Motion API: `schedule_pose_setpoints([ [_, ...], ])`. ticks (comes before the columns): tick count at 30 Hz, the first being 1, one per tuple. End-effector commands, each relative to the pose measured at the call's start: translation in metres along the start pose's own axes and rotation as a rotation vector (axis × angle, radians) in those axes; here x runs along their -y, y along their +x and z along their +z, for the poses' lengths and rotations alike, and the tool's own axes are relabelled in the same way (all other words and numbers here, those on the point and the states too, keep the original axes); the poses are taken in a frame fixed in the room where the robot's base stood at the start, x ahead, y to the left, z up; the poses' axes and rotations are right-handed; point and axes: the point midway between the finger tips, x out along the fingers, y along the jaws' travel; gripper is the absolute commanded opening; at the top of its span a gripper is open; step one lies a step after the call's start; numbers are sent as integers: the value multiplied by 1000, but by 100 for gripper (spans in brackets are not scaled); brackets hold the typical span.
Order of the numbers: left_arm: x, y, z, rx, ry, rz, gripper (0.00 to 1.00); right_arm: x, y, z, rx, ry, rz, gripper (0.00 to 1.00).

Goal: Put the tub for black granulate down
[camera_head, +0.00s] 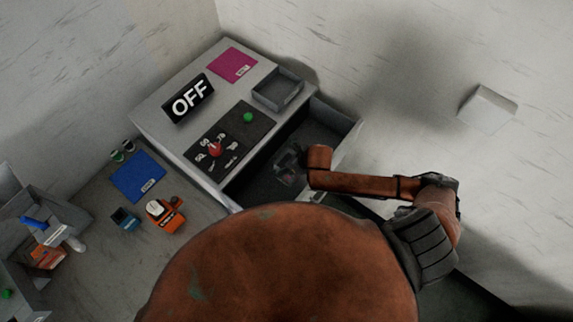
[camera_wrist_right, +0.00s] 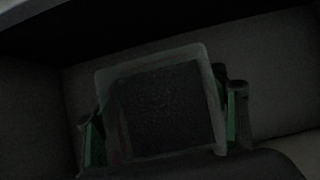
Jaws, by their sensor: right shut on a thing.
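The tub for black granulate (camera_wrist_right: 155,110) is a clear, square tub with dark content, seen close up in the right wrist view. My right gripper (camera_wrist_right: 162,135) is shut on it, with a green-padded finger on either side. In the head view the right gripper (camera_head: 291,170) is over the dark inside of the open drawer (camera_head: 336,121), and the tub (camera_head: 284,178) shows faintly there. I cannot tell whether the tub touches the drawer floor. My left gripper is not in view.
The drawer sits under a grey machine top with an OFF sign (camera_head: 189,98), a magenta mat (camera_head: 232,64), a small grey tray (camera_head: 278,89) and a control panel (camera_head: 230,138). A blue mat (camera_head: 138,177) and an orange object (camera_head: 165,214) lie on the bench at left.

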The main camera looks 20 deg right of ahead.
Motion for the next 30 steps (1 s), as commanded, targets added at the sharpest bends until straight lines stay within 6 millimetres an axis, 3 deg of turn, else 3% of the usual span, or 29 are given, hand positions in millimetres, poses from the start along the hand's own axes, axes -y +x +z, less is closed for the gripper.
schedule_pose_setpoints([
  [8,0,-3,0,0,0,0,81,15,18,-6,1,1,-1,24],
  [15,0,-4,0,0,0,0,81,15,42,-22,2,1,1,24],
  [26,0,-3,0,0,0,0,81,16,45,-23,2,-2,0,24],
  [27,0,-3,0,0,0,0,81,15,46,-25,-1,-1,0,66],
  [30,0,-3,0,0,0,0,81,15,45,-25,-1,0,0,73],
])
